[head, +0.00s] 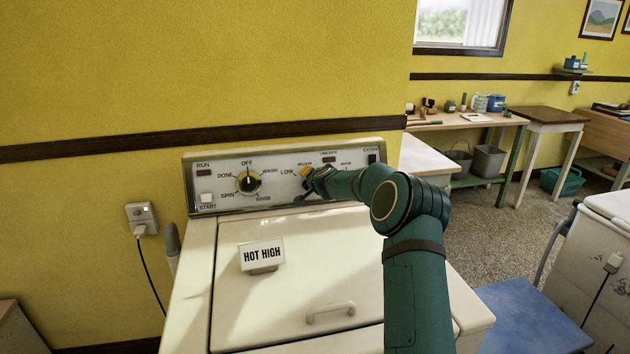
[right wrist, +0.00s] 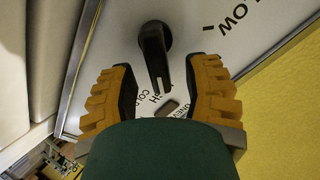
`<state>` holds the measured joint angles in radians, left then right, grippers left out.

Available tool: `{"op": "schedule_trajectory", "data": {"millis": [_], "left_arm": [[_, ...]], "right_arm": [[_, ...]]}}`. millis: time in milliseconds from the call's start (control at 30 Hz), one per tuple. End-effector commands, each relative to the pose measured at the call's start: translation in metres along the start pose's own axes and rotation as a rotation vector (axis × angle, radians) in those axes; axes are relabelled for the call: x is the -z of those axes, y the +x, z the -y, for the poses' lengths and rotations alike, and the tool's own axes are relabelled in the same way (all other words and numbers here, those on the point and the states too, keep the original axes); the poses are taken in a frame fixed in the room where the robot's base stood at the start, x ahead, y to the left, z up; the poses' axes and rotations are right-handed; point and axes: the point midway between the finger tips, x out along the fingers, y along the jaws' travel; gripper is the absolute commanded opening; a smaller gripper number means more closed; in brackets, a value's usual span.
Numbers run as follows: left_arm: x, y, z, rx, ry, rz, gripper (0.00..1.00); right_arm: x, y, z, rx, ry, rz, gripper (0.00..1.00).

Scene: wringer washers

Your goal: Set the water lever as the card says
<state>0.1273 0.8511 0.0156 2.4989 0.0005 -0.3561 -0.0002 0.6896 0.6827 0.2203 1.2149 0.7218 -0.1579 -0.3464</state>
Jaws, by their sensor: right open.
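The card (head: 262,254) stands on the washer's lid and reads HOT HIGH. My right gripper (head: 308,180) is at the control panel, right of the word LOW, and covers most of the lever there. In the right wrist view the black lever (right wrist: 155,62) runs from its round pivot down between the open yellow fingers of my right gripper (right wrist: 163,78). I see no clear contact. The lever's free end points toward partly covered letters, an H and COL. LOW is printed beyond the pivot, to the right. My left gripper is out of view.
The cream washer (head: 190,270) stands against the yellow wall. Its panel has a round dial (head: 248,182) pointing near OFF and a START button (head: 206,198). The lid has a handle (head: 331,312).

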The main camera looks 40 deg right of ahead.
Motion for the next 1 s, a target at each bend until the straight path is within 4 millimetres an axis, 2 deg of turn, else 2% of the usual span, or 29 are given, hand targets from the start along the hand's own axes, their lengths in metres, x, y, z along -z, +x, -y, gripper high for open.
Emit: {"op": "schedule_trajectory", "data": {"millis": [167, 267, 700, 833, 1000], "left_arm": [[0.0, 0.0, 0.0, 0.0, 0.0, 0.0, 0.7], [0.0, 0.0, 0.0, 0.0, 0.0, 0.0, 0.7], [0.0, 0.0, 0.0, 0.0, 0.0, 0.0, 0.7], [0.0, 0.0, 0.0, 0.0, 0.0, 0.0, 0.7], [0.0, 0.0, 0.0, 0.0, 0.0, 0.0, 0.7]], "right_arm": [[0.001, -0.01, -0.001, -0.001, 0.001, 0.0, 0.48], [0.001, -0.022, -0.001, -0.001, 0.0, -0.001, 0.48], [0.002, -0.098, 0.0, 0.0, -0.002, -0.002, 0.48], [0.001, -0.111, 0.0, 0.0, -0.001, -0.002, 0.48], [0.001, -0.119, 0.001, 0.001, 0.001, -0.001, 0.48]]}}
